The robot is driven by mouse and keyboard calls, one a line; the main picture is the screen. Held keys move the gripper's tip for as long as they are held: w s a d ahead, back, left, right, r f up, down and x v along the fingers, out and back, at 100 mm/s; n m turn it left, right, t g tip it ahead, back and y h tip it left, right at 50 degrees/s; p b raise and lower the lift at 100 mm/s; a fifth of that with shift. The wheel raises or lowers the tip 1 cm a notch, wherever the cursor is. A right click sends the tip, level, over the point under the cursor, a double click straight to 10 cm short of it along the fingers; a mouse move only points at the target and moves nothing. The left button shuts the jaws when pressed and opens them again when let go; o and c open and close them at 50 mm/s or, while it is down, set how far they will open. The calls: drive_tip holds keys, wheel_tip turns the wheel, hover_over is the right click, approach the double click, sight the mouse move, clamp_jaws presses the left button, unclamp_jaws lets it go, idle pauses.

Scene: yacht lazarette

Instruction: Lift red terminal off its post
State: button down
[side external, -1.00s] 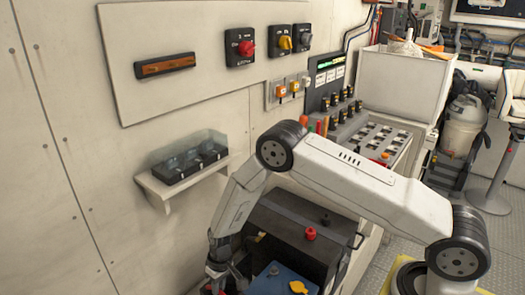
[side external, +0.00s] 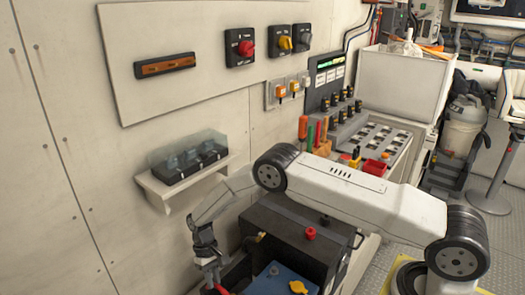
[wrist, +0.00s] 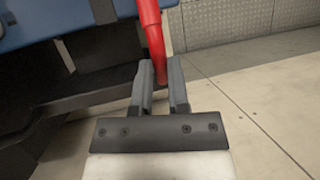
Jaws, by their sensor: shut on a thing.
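My gripper (wrist: 160,85) is shut on the red terminal (wrist: 152,35), of which a red, bent, cable-like length shows between and beyond the fingers in the wrist view. Its gripped end is partly hidden by the jaws. In the side view my gripper (side external: 212,274) hangs left of the blue battery (side external: 262,285), with a bit of red low beside it. The battery's top carries a grey post (side external: 273,270) and a yellow part (side external: 298,287). The battery's blue edge (wrist: 55,20) shows at upper left in the wrist view. I cannot see which post the red terminal belongs to.
A black box (side external: 290,235) with a red knob stands just behind the battery. A wall shelf (side external: 180,184) with a clear-covered black block is close to my forearm. Rotary switches (side external: 246,45) are on the wall above. Floor (wrist: 260,110) is open at right in the wrist view.

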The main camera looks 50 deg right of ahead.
drive_tip(key=shift+w+r+g, duration=0.25)
drive_tip(key=shift+w+g, duration=0.6)
drive_tip(key=shift+g, duration=0.65)
drive_tip(key=c, duration=0.6)
unclamp_jaws()
drive_tip(key=shift+r, duration=0.2)
drive_tip(key=shift+r, duration=1.45)
drive_tip(key=shift+s+d+r, duration=0.4)
drive_tip(key=shift+s+r, duration=1.2)
drive_tip(key=shift+s, duration=0.7)
drive_tip(key=shift+s+d+r, duration=0.4)
drive_tip(key=shift+s+r, duration=1.25)
drive_tip(key=shift+s, duration=0.65)
drive_tip(key=shift+s+d+r, duration=0.4)
drive_tip(key=shift+s+r, duration=1.2)
drive_tip(key=shift+s, duration=0.7)
